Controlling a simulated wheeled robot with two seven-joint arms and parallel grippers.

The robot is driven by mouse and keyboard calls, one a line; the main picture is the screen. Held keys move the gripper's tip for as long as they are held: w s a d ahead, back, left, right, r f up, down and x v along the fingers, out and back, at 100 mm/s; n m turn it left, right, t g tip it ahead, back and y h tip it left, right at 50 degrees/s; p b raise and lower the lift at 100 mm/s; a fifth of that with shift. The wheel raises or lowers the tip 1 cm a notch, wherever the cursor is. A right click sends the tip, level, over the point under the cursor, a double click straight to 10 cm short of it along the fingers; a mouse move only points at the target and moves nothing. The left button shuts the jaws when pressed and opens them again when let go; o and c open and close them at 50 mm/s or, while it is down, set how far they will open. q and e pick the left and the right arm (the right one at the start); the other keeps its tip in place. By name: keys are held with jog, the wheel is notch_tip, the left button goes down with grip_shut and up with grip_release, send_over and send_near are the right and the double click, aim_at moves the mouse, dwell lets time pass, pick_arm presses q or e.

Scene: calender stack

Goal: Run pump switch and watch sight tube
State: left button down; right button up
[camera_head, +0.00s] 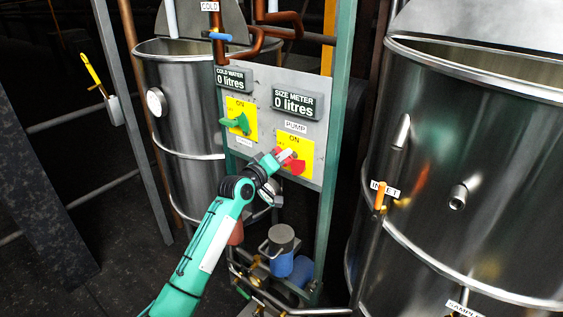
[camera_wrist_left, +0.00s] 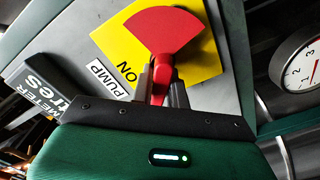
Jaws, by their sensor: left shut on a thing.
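The red pump switch (camera_head: 295,165) sits on a yellow plate labelled ON, under a PUMP label (camera_head: 296,127), on the grey control panel (camera_head: 258,90). My left gripper (camera_head: 281,156) is at this switch. In the left wrist view the gripper (camera_wrist_left: 162,85) is shut on the narrow handle of the red switch (camera_wrist_left: 165,32), whose wide red fan part lies over the yellow plate. The size meter (camera_head: 295,103) above reads 0 litres. I cannot pick out a sight tube for certain. My right gripper is not in view.
A green switch (camera_head: 238,123) on a yellow plate and a cold water meter (camera_head: 233,79) reading 0 litres are left of the pump switch. Steel tanks stand left (camera_head: 185,110) and right (camera_head: 470,190). An orange-handled INLET valve (camera_head: 380,197) is on the right tank. A pump (camera_head: 280,255) stands below.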

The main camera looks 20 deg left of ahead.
pick_arm(q)
jog(key=m, duration=0.3)
jog(key=m+b, duration=0.1)
jog(key=shift+s+d+r+m, duration=0.1)
jog(key=shift+d+m, duration=0.15)
jog(key=shift+m, duration=0.15)
jog(key=m, duration=0.5)
jog(key=shift+s+d+r, duration=0.1)
jog(key=shift+s+d, duration=0.05)
jog(key=shift+d, duration=0.2)
jog(key=shift+m, duration=0.4)
jog(key=c, duration=1.4)
grip_release()
